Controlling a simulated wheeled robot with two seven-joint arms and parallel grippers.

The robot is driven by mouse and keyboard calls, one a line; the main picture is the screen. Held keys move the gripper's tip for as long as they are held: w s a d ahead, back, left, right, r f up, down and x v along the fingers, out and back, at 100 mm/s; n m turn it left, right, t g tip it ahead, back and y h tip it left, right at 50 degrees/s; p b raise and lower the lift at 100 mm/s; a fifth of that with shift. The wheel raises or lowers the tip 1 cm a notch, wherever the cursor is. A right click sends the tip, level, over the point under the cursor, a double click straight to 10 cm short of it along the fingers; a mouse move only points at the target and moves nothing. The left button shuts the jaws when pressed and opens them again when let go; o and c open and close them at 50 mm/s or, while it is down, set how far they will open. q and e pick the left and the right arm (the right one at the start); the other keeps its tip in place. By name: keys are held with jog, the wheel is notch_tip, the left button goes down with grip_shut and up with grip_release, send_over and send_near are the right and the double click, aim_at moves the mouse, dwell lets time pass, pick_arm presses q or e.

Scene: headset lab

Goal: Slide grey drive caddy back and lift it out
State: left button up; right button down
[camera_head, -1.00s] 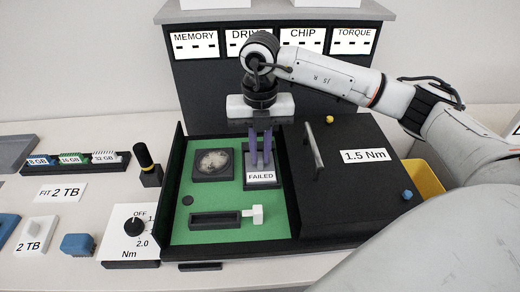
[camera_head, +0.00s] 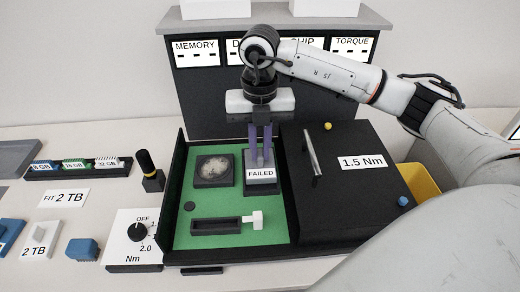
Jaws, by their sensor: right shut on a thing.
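The grey drive caddy (camera_head: 261,182), labelled FAILED, is in the green-floored open case (camera_head: 215,240), at its right side beside the black cover. My right gripper (camera_head: 260,158) reaches down from above, with its two purple fingers shut on the caddy's upper part. The fingers hide part of the caddy. I cannot tell whether the caddy is clear of the floor. My left gripper does not show.
A round fan (camera_head: 213,170) and a slot with a white latch (camera_head: 226,226) share the case. The black cover (camera_head: 350,205) with a metal handle stands to the right.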

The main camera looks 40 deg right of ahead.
jog(key=shift+r, duration=3.35)
jog(key=shift+r, duration=0.1)
